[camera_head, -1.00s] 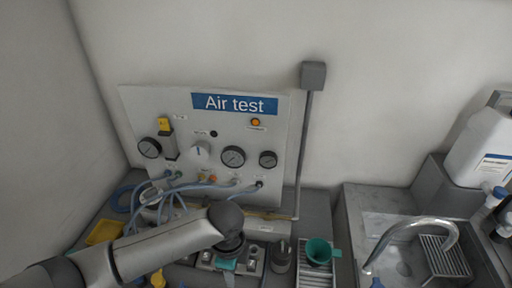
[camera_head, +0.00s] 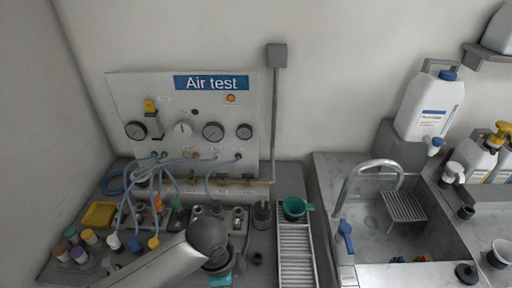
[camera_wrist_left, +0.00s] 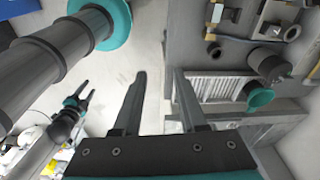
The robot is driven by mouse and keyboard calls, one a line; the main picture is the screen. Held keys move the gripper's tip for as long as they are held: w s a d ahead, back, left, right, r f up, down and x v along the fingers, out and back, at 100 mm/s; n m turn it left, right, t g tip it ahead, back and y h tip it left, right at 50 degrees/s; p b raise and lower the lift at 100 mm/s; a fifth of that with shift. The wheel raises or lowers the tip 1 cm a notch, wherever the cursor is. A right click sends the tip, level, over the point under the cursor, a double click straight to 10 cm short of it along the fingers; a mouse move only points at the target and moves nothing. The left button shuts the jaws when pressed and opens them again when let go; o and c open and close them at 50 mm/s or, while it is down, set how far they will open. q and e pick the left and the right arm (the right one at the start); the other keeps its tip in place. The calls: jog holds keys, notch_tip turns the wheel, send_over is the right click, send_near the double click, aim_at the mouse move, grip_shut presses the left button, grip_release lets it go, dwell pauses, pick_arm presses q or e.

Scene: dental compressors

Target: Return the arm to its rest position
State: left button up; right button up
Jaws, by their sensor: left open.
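My left arm (camera_head: 165,262) enters the head view from the lower left. Its dark rounded wrist joint (camera_head: 208,238) is in front of the bench, below the Air test panel (camera_head: 190,112). The left gripper (camera_wrist_left: 160,80) shows in the wrist view with its two dark fingers apart and nothing between them. Its fingers cannot be made out in the head view. Another of my arms appears at the left of the wrist view, with a small dark and teal gripper (camera_wrist_left: 78,103); its jaw opening is too small to judge.
A green funnel cup (camera_head: 294,208) stands by a white slatted rack (camera_head: 297,250), right of the wrist. A sink (camera_head: 400,235) with a curved tap (camera_head: 368,168) is farther right. Blue hoses and several capped bottles crowd the bench's left. A white canister (camera_head: 427,105) stands behind the sink.

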pick_arm(q)
jog(key=s+d+r+n+t+h, duration=0.2)
jog(key=s+r+n, duration=0.1)
jog(key=s+n, duration=0.15)
jog(key=s+a+r+n+t+y, duration=0.1)
jog(key=s+a+n+y, duration=0.15)
jog(key=a+n, duration=0.3)
jog(key=s+a+r+n+y, duration=0.1)
jog(key=s+a+n, duration=0.35)
jog(key=a, duration=0.25)
notch_tip(320, 180, down, 33)
jog(key=s+g+b, duration=0.1)
jog(key=b, duration=1)
jog(key=s+a+f+b, duration=0.1)
jog(key=s+f+b, duration=0.4)
jog(key=s+f, duration=0.3)
jog(key=s+a+f+g+b, duration=0.1)
jog(key=s+f+b, duration=0.4)
jog(key=f, duration=1)
jog(key=s, duration=0.2)
jog(key=shift+s+a+f, duration=0.35)
jog(key=shift+s+a, duration=0.05)
pick_arm(e)
notch_tip(320, 180, down, 21)
jog(key=w, duration=0.1)
jog(key=shift+w, duration=0.2)
